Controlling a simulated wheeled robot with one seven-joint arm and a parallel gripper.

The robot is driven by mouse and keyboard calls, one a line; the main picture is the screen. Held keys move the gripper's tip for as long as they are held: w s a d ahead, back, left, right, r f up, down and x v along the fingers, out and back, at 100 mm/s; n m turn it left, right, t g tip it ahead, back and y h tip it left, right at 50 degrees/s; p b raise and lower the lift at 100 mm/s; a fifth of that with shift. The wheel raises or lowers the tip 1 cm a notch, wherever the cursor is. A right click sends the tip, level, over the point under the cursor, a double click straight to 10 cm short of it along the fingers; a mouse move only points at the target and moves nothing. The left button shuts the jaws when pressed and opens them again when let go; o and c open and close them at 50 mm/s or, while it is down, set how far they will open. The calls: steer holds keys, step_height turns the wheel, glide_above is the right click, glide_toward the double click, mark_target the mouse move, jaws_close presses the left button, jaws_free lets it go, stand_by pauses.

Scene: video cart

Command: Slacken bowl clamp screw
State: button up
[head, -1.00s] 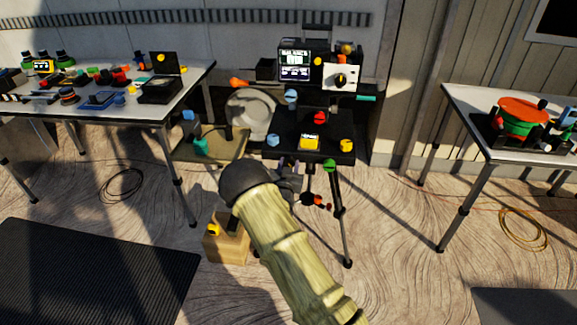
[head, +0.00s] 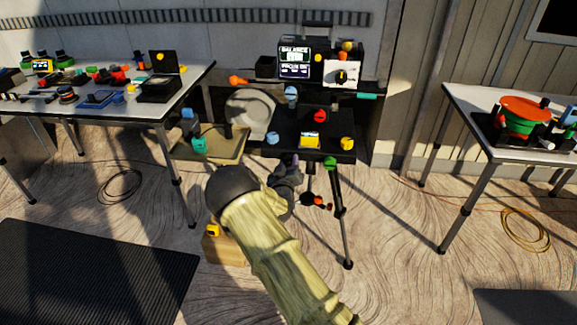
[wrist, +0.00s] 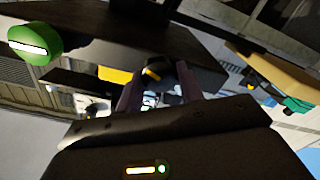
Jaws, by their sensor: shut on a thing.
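My gripper (head: 293,164) is at the front edge of the black cart top (head: 286,150), just left of the green knob (head: 330,163). In the wrist view its two purple fingers (wrist: 158,92) are closed around a dark round knob with an orange-yellow mark (wrist: 153,70). This knob seems to be the bowl clamp screw; much of it is hidden by the fingers, and the head view does not show it clearly. The green knob, with a white line, also shows in the wrist view (wrist: 35,43), apart from the fingers.
Above the cart top stand a monitor (head: 294,60) and a white dial panel (head: 342,75). A red-and-black handle (head: 315,200) hangs below. Tables stand left (head: 120,112) and right (head: 470,125); a wooden box (head: 225,252) is on the floor.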

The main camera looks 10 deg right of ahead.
steer(key=n+b, duration=0.1)
steer(key=n, duration=0.6)
steer(key=shift+a, duration=0.1)
steer(key=n+b, duration=0.1)
steer(key=n, duration=0.3)
steer(key=shift+f, duration=0.1)
steer(key=shift+n, duration=1.6)
steer(key=o, duration=1)
steer(key=v, duration=1.7)
steer(key=shift+s, duration=0.2)
